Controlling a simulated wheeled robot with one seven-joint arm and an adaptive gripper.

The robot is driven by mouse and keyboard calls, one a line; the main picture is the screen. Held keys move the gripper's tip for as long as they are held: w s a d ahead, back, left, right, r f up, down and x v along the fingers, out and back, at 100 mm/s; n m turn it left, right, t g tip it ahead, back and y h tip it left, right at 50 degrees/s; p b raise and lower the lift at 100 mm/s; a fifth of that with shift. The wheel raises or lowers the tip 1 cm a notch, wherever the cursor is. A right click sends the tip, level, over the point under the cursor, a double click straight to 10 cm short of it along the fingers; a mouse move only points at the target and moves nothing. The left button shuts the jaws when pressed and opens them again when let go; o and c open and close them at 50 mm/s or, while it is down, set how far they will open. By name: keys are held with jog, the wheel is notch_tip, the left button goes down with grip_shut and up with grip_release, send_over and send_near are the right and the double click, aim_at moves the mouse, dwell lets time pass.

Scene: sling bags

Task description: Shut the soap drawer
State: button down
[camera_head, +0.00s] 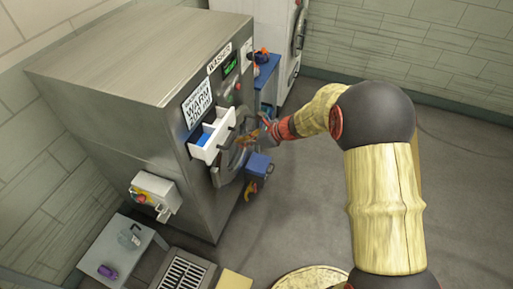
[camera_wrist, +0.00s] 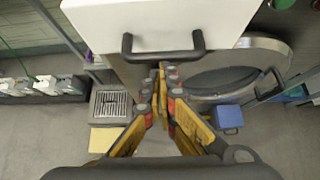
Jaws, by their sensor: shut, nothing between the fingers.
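The soap drawer (camera_head: 210,138) is white with a blue compartment inside, and it stands pulled out from the front of the steel washer (camera_head: 120,80). In the wrist view the white drawer front (camera_wrist: 160,20) fills the top, with its black bar handle (camera_wrist: 162,52) facing me. My gripper (camera_wrist: 160,75) is shut and empty, with its fingertips close below the handle in the picture. I cannot tell whether they touch it. In the head view my gripper (camera_head: 262,132) is small and partly hidden, right of the drawer.
The round washer door (camera_wrist: 225,75) is below the drawer, with a blue box (camera_wrist: 228,117) near it. A small table (camera_head: 120,250) with a purple item (camera_head: 107,271) and a floor grate (camera_head: 184,271) are at the lower left. Open floor lies to the right.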

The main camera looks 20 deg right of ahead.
jog(key=w+a, duration=0.1)
jog(key=a, duration=0.1)
jog(key=w+a, duration=0.2)
jog(key=shift+a+r, duration=0.1)
jog(key=shift+a, duration=0.05)
jog(key=shift+w+a+r, duration=0.1)
jog(key=shift+w+a, duration=0.45)
jog(key=shift+d, duration=0.2)
send_near(223, 139)
jog(key=s+d, duration=0.3)
jog(key=d, duration=0.1)
jog(key=shift+s+d+r, duration=0.1)
jog(key=shift+s+r, duration=0.1)
jog(key=shift+r, duration=0.1)
